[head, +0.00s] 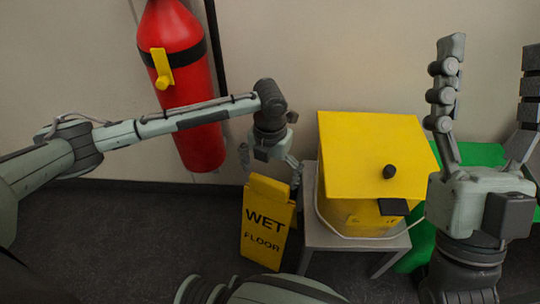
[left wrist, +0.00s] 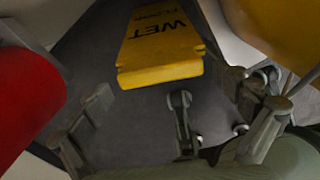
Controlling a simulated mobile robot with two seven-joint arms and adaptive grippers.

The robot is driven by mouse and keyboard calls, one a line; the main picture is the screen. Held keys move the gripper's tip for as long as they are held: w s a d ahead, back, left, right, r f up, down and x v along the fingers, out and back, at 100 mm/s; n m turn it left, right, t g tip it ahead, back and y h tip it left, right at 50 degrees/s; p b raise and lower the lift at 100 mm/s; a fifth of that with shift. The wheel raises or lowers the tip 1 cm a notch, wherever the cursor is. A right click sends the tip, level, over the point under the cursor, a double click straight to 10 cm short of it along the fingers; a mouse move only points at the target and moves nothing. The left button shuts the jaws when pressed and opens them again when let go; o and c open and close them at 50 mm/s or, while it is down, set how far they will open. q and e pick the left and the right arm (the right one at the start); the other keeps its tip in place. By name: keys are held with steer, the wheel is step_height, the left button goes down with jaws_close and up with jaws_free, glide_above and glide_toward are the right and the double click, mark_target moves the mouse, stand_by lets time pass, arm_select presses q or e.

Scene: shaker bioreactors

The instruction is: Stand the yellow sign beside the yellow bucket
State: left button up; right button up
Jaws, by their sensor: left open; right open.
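The yellow WET FLOOR sign (head: 262,232) stands upright on the dark floor, left of the small grey table. It also shows in the left wrist view (left wrist: 160,48), ahead of the fingers. My left gripper (head: 272,170) is open just above the sign's top edge, with the sign not gripped. Its spread fingers also show in the left wrist view (left wrist: 170,115). I see no clear bucket; a yellow box-like thing (head: 365,150) with a black knob sits on the grey table. My right gripper (head: 490,65) is open and empty at the right, fingers pointing up.
A red fire extinguisher (head: 185,90) hangs on the wall behind my left arm, and is close at the left in the left wrist view (left wrist: 25,95). The grey table (head: 310,215) stands right of the sign. A green object (head: 480,154) is behind my right gripper. Floor left of the sign is clear.

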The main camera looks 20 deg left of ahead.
arm_select(q)
step_height(320, 180, up, 7)
steer(key=shift+p, duration=0.75)
steer(key=shift+r, duration=0.6)
arm_select(e)
steer(key=shift+w+a+f+g+h, duration=0.25)
steer(key=shift+w+a+f+g, duration=0.25)
steer(key=shift+w+f+g, duration=0.4)
steer(key=shift+w+a+f+g+h, duration=0.25)
steer(key=shift+w+a+f+g, duration=0.35)
steer(key=shift+g, duration=0.5)
steer(key=shift+d+f, duration=0.15)
